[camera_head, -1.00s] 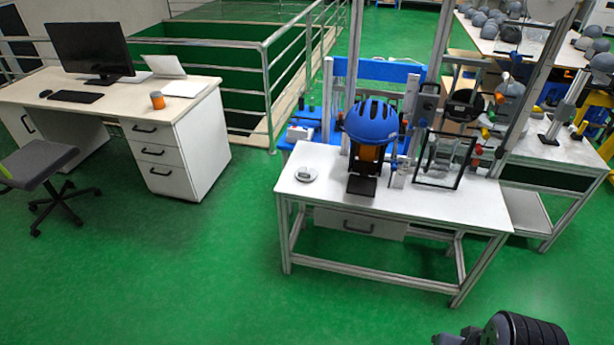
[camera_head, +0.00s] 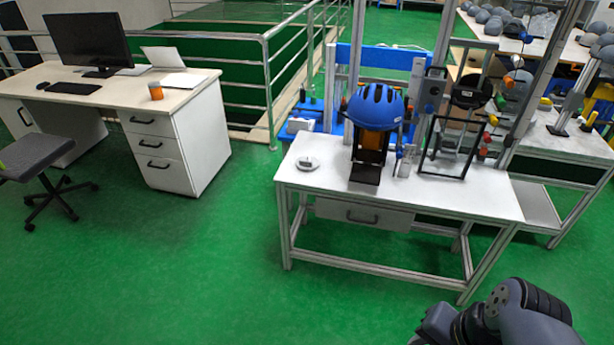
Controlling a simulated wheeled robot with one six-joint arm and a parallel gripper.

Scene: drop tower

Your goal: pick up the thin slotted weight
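A small, flat, round silver-grey object (camera_head: 308,163) lies on the left part of the white workbench top (camera_head: 330,186). It may be the thin slotted weight, but it is too small here to make out a slot or its thickness. Part of my dark grey arm shows at the bottom right corner, in front of the bench and well apart from the object. The fingers of my gripper do not show.
A blue helmet (camera_head: 376,106) sits on a black stand on the bench. A black-framed clear panel (camera_head: 453,147) and upright rails stand to its right. A desk (camera_head: 186,100) and an office chair (camera_head: 38,160) are at left. Green floor is clear before the bench.

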